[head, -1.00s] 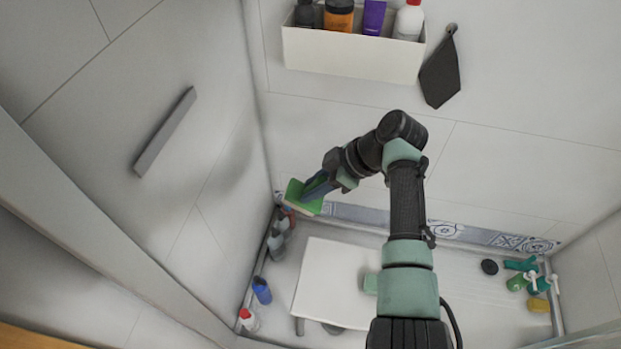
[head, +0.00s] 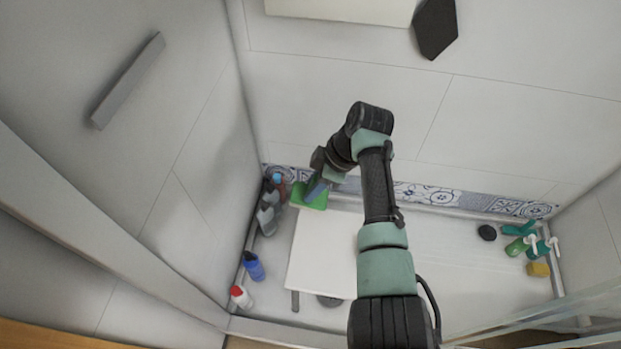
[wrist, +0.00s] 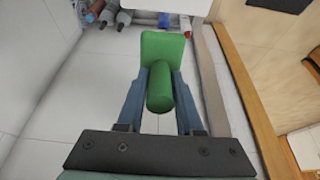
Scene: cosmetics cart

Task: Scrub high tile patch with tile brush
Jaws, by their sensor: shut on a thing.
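The tile brush is a green block with a round green handle; in the head view the brush (head: 309,195) is near the back left corner, in front of the patterned tile strip. In the wrist view the brush (wrist: 163,50) fills the space between the fingers. My gripper (head: 318,188), with blue fingers, is shut on its handle; the gripper (wrist: 160,78) also shows in the wrist view. The brush's scrubbing face is hidden. No distinct high tile patch can be made out; a faint grey smudge or shadow (head: 232,130) shows on the left wall.
A white stool or board (head: 318,255) stands below the brush. Bottles (head: 268,210) line the left edge, with a blue one (head: 253,266). Green bottles (head: 518,246) stand at right. A pale shelf (head: 345,8) and a grey bar (head: 128,80) are on the walls.

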